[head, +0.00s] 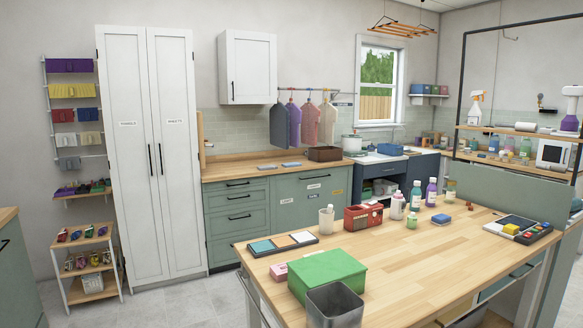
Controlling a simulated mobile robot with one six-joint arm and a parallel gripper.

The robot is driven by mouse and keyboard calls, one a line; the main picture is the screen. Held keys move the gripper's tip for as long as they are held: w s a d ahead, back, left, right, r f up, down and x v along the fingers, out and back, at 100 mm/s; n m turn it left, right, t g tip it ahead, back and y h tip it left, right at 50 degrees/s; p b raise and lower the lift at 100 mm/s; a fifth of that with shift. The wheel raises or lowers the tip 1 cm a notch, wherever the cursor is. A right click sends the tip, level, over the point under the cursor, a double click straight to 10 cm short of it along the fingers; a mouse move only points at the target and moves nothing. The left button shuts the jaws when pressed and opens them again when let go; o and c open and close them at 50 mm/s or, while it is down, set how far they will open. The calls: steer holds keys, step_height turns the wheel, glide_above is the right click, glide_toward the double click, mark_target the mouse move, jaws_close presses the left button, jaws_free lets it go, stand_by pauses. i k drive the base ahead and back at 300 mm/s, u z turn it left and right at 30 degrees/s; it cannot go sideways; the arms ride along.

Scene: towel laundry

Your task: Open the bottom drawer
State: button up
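A green cabinet (222,205) with a stack of drawers stands against the back wall, right of the tall white cupboard. Its drawers have dark bar handles and all look shut. The lowest drawer front (222,248) is partly hidden behind the wooden island table. The island also has a dark handle (522,269) low at the right, with its front mostly hidden by the tabletop. The frame alone does not tell which bottom drawer is meant. My gripper is not in view.
A small shelf rack (86,262) stands at left. Tiled floor (190,305) is clear before the white cupboard (153,150).

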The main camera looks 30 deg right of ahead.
mark_target(220, 253)
steer(key=u, duration=0.4)
steer(key=i, duration=3.85)
